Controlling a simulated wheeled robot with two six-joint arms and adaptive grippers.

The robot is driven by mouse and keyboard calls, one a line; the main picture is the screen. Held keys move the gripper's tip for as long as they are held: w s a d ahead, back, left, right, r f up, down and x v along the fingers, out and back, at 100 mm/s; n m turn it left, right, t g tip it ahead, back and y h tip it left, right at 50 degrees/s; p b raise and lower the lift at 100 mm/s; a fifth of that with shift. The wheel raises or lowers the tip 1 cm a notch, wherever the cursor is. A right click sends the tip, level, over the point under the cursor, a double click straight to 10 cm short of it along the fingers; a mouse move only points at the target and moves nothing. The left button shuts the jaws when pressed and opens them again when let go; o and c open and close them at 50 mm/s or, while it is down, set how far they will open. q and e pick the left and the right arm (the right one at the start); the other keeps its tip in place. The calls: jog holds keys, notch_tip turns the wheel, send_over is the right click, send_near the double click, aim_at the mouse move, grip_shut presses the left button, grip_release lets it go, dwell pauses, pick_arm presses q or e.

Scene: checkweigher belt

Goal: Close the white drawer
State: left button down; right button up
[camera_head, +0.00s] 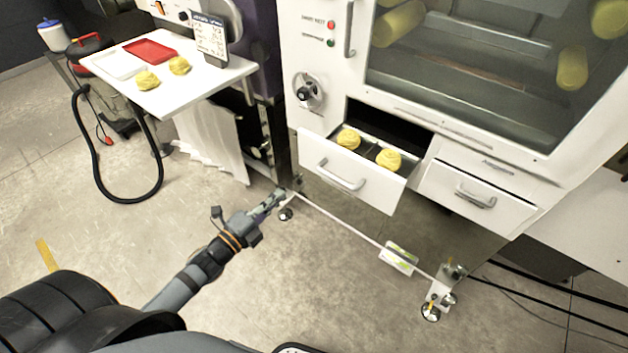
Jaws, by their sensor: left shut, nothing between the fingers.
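The white drawer (352,172) at the middle of the white machine is pulled out. It has a curved grey handle (340,177) on its front, and two yellow lumps (388,159) lie inside it. My right gripper does not show.
A white side table (165,95) at the left holds a red tray (150,51) and two yellow lumps. A black hose (90,165) loops on the floor. Machine feet (431,310) and a low bar stand below the drawers. The floor in front is mostly clear.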

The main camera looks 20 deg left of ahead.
pick_arm(q)
jog(key=p, duration=0.3)
send_near(316, 159)
jog(key=x, duration=0.6)
jog(key=shift+f, duration=0.1)
jog(key=shift+w+d, duration=0.15)
jog(key=shift+w, duration=0.25)
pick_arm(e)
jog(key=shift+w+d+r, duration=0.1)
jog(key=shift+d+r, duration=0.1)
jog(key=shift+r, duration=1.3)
pick_arm(q)
jog(key=shift+w, duration=0.1)
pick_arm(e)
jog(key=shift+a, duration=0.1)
